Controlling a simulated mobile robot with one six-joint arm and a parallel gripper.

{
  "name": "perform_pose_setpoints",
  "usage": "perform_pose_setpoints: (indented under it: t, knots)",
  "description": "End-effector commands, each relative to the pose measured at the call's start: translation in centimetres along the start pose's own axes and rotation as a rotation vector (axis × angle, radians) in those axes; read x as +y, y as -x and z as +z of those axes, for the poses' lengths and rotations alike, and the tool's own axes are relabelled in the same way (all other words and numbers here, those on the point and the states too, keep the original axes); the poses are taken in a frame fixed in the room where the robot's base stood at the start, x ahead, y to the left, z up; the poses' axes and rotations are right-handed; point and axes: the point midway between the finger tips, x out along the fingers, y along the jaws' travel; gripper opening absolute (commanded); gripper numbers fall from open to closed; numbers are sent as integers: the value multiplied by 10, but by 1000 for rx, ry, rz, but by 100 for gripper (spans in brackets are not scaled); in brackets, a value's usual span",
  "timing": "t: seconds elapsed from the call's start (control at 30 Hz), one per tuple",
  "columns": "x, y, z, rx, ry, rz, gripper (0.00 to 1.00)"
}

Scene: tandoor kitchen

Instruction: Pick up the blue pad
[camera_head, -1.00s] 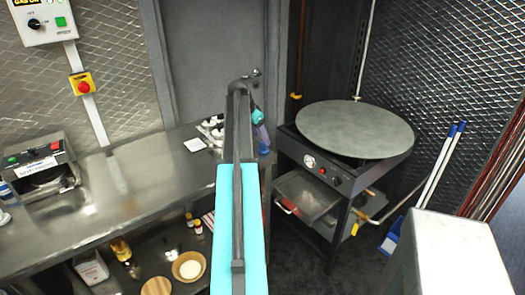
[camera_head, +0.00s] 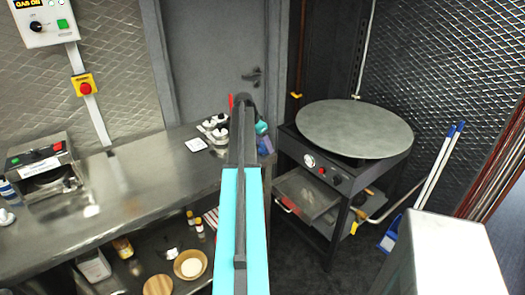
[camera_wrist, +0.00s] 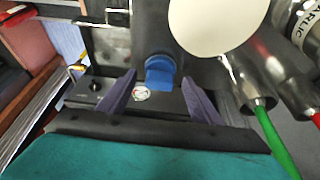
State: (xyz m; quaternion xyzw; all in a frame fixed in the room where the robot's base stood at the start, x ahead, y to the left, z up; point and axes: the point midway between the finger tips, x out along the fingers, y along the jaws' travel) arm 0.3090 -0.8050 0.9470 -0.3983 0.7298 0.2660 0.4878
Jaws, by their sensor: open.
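A small blue object (camera_wrist: 160,71), which looks like the blue pad, shows in the wrist view against a dark surface. It lies in line with the gap between the two dark fingers of my gripper (camera_wrist: 159,77), which are apart, with nothing clamped between them. I cannot tell how far beyond the fingertips it is. In the head view my gripper (camera_head: 266,146) is small and partly behind my arm, by the counter's right end. I cannot make out the pad there.
A stand with a round griddle plate (camera_head: 354,129) is right of the counter (camera_head: 125,185). Condiment pots (camera_head: 214,127) and a white card (camera_head: 196,145) are near the counter's right end. In the wrist view, metal containers with green (camera_wrist: 272,135) and red handles are at right.

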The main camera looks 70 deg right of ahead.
Motion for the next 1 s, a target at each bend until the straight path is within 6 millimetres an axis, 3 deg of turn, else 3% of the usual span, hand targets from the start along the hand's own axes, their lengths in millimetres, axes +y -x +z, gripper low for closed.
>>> perform_pose_setpoints:
  t: [0.23,0.47,0.5,1.0]
  knots:
    - [0,0,0,0,0,0,57]
    - [0,0,0,0,-1,0,18]
    - [0,0,0,0,-1,0,17]
    - [0,7,-4,1,-1,-1,16]
